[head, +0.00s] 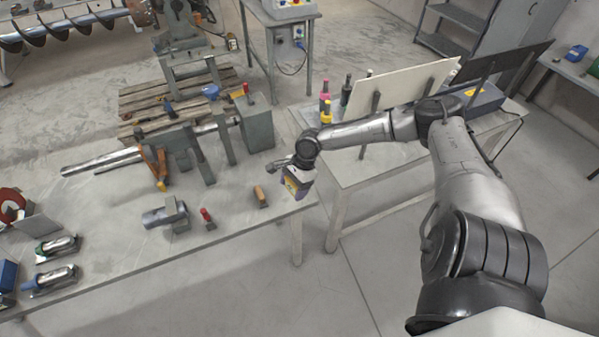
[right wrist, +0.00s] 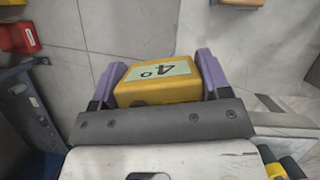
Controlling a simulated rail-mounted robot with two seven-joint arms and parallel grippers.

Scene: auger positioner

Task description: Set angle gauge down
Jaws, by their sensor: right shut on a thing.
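The angle gauge (right wrist: 158,88) is a yellow block with a pale label reading "40". In the right wrist view it sits between the two purple fingers of my right gripper (right wrist: 160,80), which is shut on it. In the head view my right gripper (head: 297,180) points down near the right end of the workbench (head: 120,275), with the yellow gauge (head: 291,188) partly hidden between its fingers. I cannot tell how far the gauge is above the bench top. My left gripper is not in view.
An orange-yellow block (head: 260,196), a red-topped piece (head: 207,217) and a metal cylinder on a stand (head: 165,215) are left of the gripper. A second table (head: 355,172) with bottles and an upright board stands at right. The front bench top has bare patches.

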